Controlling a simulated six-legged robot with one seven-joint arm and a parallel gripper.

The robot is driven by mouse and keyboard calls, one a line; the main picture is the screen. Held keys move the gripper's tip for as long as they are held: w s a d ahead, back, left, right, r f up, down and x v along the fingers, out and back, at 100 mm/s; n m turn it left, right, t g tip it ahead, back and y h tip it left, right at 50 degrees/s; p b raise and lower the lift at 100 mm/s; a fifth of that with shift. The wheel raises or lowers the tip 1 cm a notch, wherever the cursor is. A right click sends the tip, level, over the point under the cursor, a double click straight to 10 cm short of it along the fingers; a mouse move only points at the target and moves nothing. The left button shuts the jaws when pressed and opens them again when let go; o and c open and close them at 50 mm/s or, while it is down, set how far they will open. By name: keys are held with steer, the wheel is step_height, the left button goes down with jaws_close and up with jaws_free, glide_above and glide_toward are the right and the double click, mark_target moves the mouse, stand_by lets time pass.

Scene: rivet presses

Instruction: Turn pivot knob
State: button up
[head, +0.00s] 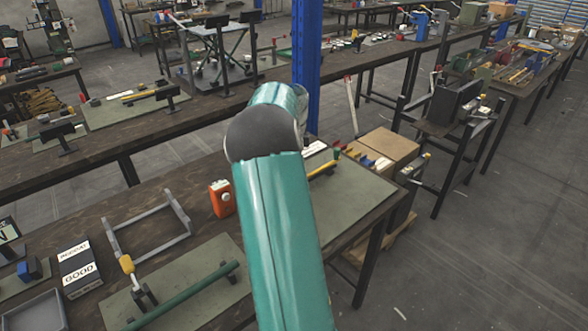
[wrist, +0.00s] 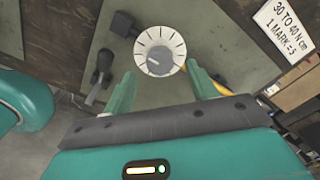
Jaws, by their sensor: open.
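The pivot knob (wrist: 160,52) shows in the wrist view as a round white dial with black marks around its rim and a grey centre with a pointer. It lies just beyond my gripper (wrist: 161,80), whose two green fingers are apart, one to the lower left of the dial and one to the lower right. Nothing shows held between the fingers. I cannot tell if either finger touches the dial. In the head view my teal arm covers the middle of the picture, and the gripper and the dial are hidden behind it.
A sign (wrist: 285,27) reads 30 to 40 N cm, 1 mark = 5. In the head view an orange box (head: 222,198) and a grey frame (head: 150,232) stand left of my arm.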

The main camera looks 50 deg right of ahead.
step_height(320, 180, up, 10)
steer(key=shift+r, duration=0.15)
stand_by(0.6)
